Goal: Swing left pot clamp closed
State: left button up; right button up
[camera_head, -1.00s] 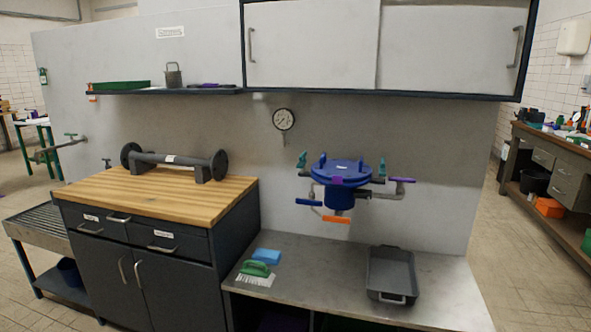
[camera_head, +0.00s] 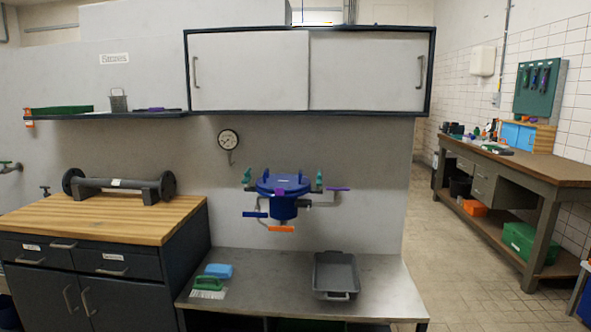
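A blue round pot (camera_head: 284,206) with a blue lid (camera_head: 283,184) is mounted on the wall above the metal bench. A teal clamp (camera_head: 247,177) stands at the lid's left side and another teal clamp (camera_head: 318,180) at its right side. From here I cannot tell how far each clamp is swung. A purple handle (camera_head: 338,189) sticks out to the right, a blue handle (camera_head: 255,214) to the lower left and an orange handle (camera_head: 281,229) below. Neither of my grippers shows in this view.
The metal bench (camera_head: 270,285) holds a grey tray (camera_head: 336,274), a green brush (camera_head: 208,284) and a blue sponge (camera_head: 219,270). A wood-topped cabinet (camera_head: 110,228) with a dark flanged pipe (camera_head: 119,188) stands left. Wall cabinets (camera_head: 310,72) hang above. Open floor lies at right before a workbench (camera_head: 520,165).

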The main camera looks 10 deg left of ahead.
aim_at(247, 179)
jog(key=z, duration=0.05)
jog(key=i, duration=0.95)
jog(key=u, duration=0.45)
